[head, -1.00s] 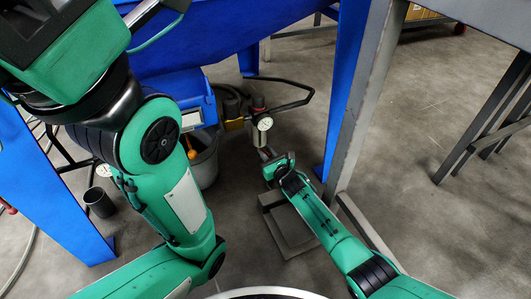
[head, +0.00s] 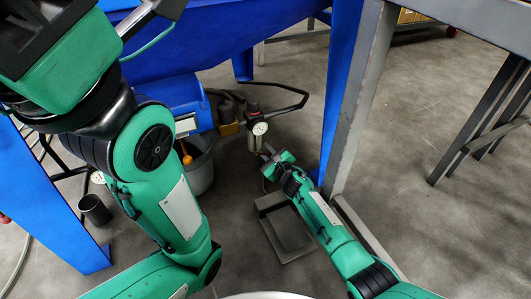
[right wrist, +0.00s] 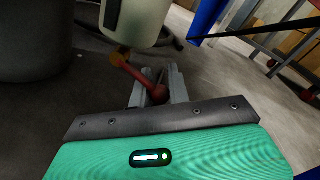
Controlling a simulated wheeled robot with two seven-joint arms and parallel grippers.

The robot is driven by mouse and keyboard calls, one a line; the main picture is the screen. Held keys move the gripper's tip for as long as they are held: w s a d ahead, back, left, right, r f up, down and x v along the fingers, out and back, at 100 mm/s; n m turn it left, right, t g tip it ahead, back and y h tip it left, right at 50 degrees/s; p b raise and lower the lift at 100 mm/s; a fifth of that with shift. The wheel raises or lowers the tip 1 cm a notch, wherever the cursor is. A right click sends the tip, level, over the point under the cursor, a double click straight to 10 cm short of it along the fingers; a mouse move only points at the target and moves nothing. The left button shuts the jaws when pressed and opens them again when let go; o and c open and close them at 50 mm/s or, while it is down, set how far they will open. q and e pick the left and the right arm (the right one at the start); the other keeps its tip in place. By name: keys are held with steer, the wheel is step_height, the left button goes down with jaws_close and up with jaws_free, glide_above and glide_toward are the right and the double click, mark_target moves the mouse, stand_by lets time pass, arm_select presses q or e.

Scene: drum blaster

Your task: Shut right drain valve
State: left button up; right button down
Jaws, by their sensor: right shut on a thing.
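The drain valve shows in the right wrist view as a red lever (right wrist: 130,68) on a brass-coloured body (right wrist: 120,55) under a pale filter bowl (right wrist: 136,20). The lever slants down to the right, its red end lying between the fingers of my right gripper (right wrist: 159,90), which is shut on it. In the head view, my right gripper (head: 265,153) is just below and right of the filter unit with its round white gauge (head: 260,128); the lever is too small to make out there. My left arm fills the left side; its fingers cannot be made out.
A grey bucket (head: 199,168) stands left of the filter unit. A blue machine leg (head: 335,110) and grey steel post (head: 362,100) rise close right of my right forearm. A black hose (head: 290,103) curves behind. Open floor lies farther right.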

steer(key=shift+r, duration=0.1)
stand_by(0.3)
steer(key=c, duration=1.3)
jaws_free()
